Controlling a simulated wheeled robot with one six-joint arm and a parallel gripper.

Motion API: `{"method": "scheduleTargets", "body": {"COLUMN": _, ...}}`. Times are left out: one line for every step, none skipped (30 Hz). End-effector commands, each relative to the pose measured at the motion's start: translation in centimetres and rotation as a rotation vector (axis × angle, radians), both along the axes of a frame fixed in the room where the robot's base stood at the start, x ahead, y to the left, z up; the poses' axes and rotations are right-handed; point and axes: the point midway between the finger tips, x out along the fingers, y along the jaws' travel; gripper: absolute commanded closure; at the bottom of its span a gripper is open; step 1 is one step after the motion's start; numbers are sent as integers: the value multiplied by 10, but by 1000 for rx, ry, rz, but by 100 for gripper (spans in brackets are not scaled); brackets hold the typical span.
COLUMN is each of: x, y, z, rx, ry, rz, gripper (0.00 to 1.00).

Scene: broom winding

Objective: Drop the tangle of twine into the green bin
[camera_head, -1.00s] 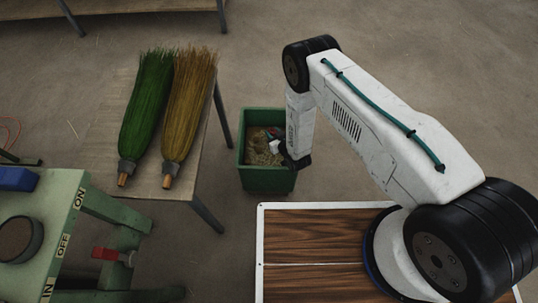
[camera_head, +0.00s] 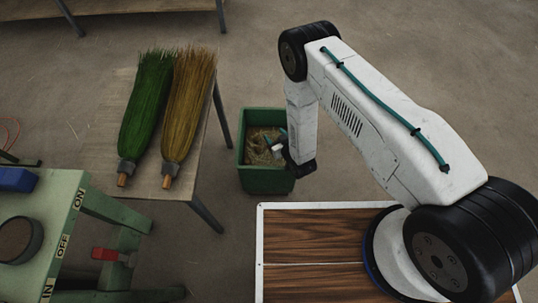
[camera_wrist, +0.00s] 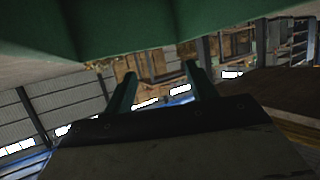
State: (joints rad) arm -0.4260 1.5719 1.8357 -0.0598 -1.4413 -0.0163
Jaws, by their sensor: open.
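The green bin (camera_head: 266,181) stands on the floor, right of the broom table. A tan, stringy mass that looks like the twine (camera_head: 262,155) lies inside the bin; I cannot tell it apart from other scraps there. My gripper (camera_head: 278,143) is over the bin's right part, its fingers spread and nothing seen between them. In the wrist view my gripper (camera_wrist: 158,76) shows two separated teal fingers with an empty gap. The dark green surface across the top of the wrist view looks like the bin (camera_wrist: 180,25). No twine is visible in the wrist view.
A table at left holds a green broom (camera_head: 147,110) and a yellow broom (camera_head: 188,110). A pale green machine (camera_head: 60,215) with a red handle (camera_head: 105,254) stands at lower left. Open floor lies behind the bin.

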Motion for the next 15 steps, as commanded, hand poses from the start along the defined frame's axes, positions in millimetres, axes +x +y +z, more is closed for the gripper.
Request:
{"method": "scheduleTargets", "body": {"x": -13, "y": -4, "z": 1, "rx": -1, "ry": 3, "rz": 0, "gripper": 44}}
{"method": "scheduleTargets", "body": {"x": -20, "y": -6, "z": 2, "rx": -1, "ry": 3, "rz": 0, "gripper": 44}}
{"method": "scheduleTargets", "body": {"x": -30, "y": -9, "z": 3, "rx": -1, "ry": 3, "rz": 0, "gripper": 44}}
{"method": "scheduleTargets", "body": {"x": -37, "y": -11, "z": 4, "rx": -1, "ry": 3, "rz": 0, "gripper": 44}}
{"method": "scheduleTargets", "body": {"x": -44, "y": -12, "z": 4, "rx": -2, "ry": 2, "rz": 0, "gripper": 44}}
{"method": "scheduleTargets", "body": {"x": -54, "y": -15, "z": 5, "rx": -2, "ry": 2, "rz": 1, "gripper": 44}}
{"method": "scheduleTargets", "body": {"x": -60, "y": -17, "z": 6, "rx": -1, "ry": 2, "rz": 1, "gripper": 44}}
{"method": "scheduleTargets", "body": {"x": -67, "y": -19, "z": 6, "rx": -2, "ry": 2, "rz": 1, "gripper": 44}}
{"method": "scheduleTargets", "body": {"x": -75, "y": -21, "z": 7, "rx": -2, "ry": 1, "rz": 0, "gripper": 44}}
{"method": "scheduleTargets", "body": {"x": -80, "y": -23, "z": 7, "rx": -2, "ry": 1, "rz": 0, "gripper": 44}}
{"method": "scheduleTargets", "body": {"x": -86, "y": -24, "z": 8, "rx": -2, "ry": 1, "rz": 0, "gripper": 44}}
{"method": "scheduleTargets", "body": {"x": -92, "y": -26, "z": 9, "rx": -1, "ry": 0, "rz": 0, "gripper": 44}}
{"method": "scheduleTargets", "body": {"x": -96, "y": -27, "z": 10, "rx": -1, "ry": 0, "rz": 0, "gripper": 44}}
{"method": "scheduleTargets", "body": {"x": -99, "y": -28, "z": 10, "rx": 0, "ry": 0, "rz": 1, "gripper": 44}}
{"method": "scheduleTargets", "body": {"x": -104, "y": -29, "z": 10, "rx": 0, "ry": 1, "rz": 0, "gripper": 44}}
